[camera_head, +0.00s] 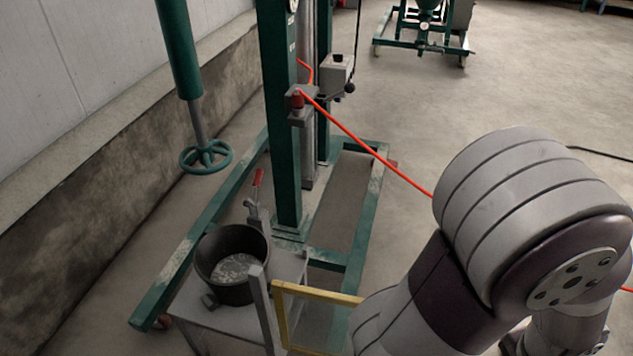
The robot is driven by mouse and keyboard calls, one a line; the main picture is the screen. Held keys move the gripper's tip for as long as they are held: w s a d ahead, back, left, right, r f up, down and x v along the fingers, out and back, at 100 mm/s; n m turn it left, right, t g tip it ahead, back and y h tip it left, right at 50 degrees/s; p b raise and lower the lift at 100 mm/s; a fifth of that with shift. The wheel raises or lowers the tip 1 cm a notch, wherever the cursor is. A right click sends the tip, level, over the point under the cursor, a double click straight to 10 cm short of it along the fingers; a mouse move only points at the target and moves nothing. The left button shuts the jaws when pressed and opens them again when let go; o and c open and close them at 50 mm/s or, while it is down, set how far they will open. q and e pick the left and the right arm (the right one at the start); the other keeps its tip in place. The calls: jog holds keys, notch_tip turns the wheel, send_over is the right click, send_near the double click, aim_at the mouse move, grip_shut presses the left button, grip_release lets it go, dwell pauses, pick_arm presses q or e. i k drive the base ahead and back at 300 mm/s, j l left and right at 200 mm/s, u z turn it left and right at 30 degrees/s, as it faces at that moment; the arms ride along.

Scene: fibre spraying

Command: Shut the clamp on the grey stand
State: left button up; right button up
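The grey stand (207,322) is a low grey table at lower left, in front of the green upright. A dark round pot (232,263) with pale material in its bottom stands on it. The clamp (254,204) is at the back of the stand, behind the pot's rim. Its red-tipped handle (258,178) points up, tilted slightly right. The pot hides the clamp's lower part, so I cannot tell whether it presses on anything. A large grey link of my arm fills the lower right. Neither gripper shows.
A green wheeled frame (183,259) with a tall green post (280,110) surrounds the stand. A green handwheel (206,157) hangs at left near the wall. A yellow bar frame (283,318) is right of the stand. A red-orange line (365,146) runs from the post towards my arm.

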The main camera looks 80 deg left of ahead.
aim_at(247, 202)
jog(key=i+u, duration=0.3)
jog(key=i, duration=0.2)
jog(key=i+u, duration=0.35)
jog(key=i, duration=0.15)
jog(key=i+l+u, duration=0.3)
jog(key=i, duration=0.15)
jog(key=i+j+u, duration=0.15)
jog(key=u, duration=0.25)
jog(key=i+j+u, duration=0.1)
jog(key=i+u, duration=0.2)
jog(key=u, duration=0.15)
jog(key=i+u, duration=0.25)
jog(key=u, duration=0.15)
jog(key=i+l+u, duration=0.1)
jog(key=i+u, duration=0.15)
jog(key=u, duration=0.15)
jog(key=i+l+u, duration=0.15)
jog(key=u, duration=0.25)
jog(key=i+u, duration=0.1)
jog(key=u, duration=0.75)
jog(key=i+l+u, duration=0.15)
jog(key=u, duration=0.25)
jog(key=l+u, duration=0.1)
jog(key=u, duration=0.3)
jog(key=i+l+u, duration=0.1)
jog(key=u, duration=0.35)
